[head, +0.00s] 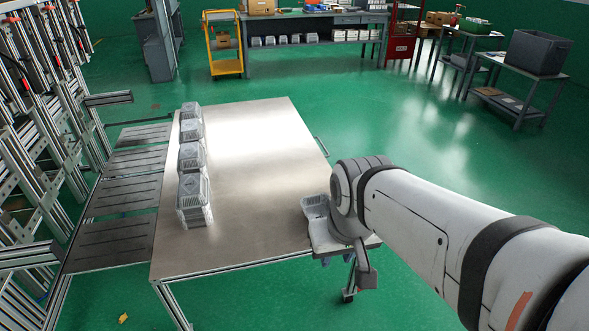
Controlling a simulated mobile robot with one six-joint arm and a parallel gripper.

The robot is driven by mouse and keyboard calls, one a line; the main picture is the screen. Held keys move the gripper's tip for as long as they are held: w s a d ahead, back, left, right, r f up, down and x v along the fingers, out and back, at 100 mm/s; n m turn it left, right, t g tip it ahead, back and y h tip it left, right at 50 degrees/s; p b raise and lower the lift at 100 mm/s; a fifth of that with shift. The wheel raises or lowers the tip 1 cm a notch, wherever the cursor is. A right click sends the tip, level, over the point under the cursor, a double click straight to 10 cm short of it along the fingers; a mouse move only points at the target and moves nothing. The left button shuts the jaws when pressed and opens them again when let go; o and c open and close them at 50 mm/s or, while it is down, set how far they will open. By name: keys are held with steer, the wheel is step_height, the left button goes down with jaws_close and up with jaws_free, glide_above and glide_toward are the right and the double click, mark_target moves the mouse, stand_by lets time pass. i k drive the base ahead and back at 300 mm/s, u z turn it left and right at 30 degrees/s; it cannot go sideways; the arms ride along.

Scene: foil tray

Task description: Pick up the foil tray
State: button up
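Several stacks of silvery foil trays stand in a row along the left side of the metal table (250,190) in the head view. The nearest foil tray stack (194,197) looks the tallest. Behind it are another stack (192,156) and further ones (191,130) toward the far edge. My gripper (340,240) is at the table's right front edge, well to the right of the stacks and apart from them. It is seen from above and behind, partly hidden by my wrist. I cannot tell its opening or whether it holds anything.
The middle of the table is bare. Dark slatted panels (125,193) and a metal frame rack (35,110) adjoin its left side. A yellow cart (226,68), a workbench (300,25) and a grey bin (537,52) stand far back. Green floor lies open to the right.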

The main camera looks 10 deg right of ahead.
mark_target(315, 206)
steer(key=i, duration=0.9)
steer(key=u, duration=0.05)
